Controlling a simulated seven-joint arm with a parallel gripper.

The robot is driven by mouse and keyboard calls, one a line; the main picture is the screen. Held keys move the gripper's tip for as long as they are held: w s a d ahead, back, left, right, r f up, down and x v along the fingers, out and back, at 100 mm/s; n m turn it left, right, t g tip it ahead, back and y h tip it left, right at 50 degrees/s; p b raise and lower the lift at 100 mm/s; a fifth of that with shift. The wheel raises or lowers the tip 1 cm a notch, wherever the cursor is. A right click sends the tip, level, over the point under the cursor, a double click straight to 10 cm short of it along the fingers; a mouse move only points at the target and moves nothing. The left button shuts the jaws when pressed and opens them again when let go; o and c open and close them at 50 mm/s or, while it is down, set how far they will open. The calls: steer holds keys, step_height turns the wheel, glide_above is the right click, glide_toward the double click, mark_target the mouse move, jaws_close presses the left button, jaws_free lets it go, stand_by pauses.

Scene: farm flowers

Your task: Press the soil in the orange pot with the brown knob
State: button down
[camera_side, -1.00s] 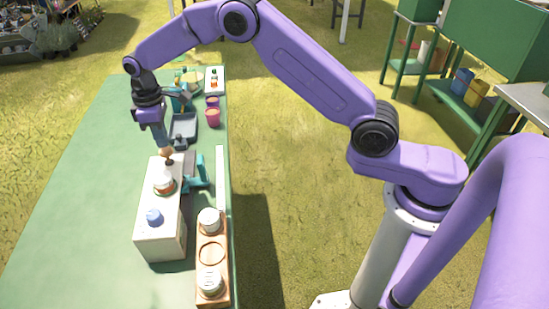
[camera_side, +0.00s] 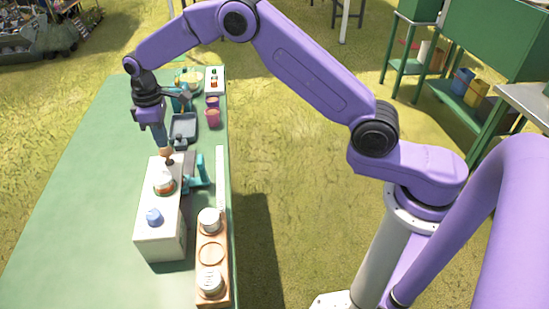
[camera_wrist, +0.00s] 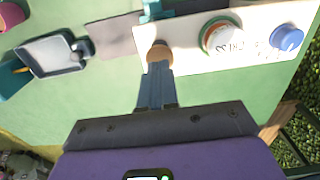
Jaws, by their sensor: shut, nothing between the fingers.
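My gripper (camera_side: 163,147) points down at the far end of a white box (camera_side: 165,243), its fingers shut. In the wrist view, my gripper (camera_wrist: 158,72) has its fingertips at a round tan-brown knob (camera_wrist: 158,48); whether they touch it I cannot tell. The knob also shows in the side view (camera_side: 169,160), partly hidden beneath the fingers. On the same box, nearer the side camera, is a white round piece with orange and green bands (camera_side: 164,182), then a blue knob (camera_side: 154,216). I cannot clearly make out an orange pot or any soil.
A teal fixture (camera_side: 200,172) stands right of the box. A wooden rack (camera_side: 211,237) with white round pieces lies near the table's right edge. A grey tray (camera_side: 183,127) and a magenta pot (camera_side: 212,118) stand farther back. The green table's left side is clear.

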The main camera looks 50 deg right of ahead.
mark_target(165, 150)
steer(key=shift+f, duration=0.2)
steer(key=shift+f, duration=1.6)
steer(key=shift+r, duration=1.8)
step_height(165, 150, up, 6)
stand_by(0.5)
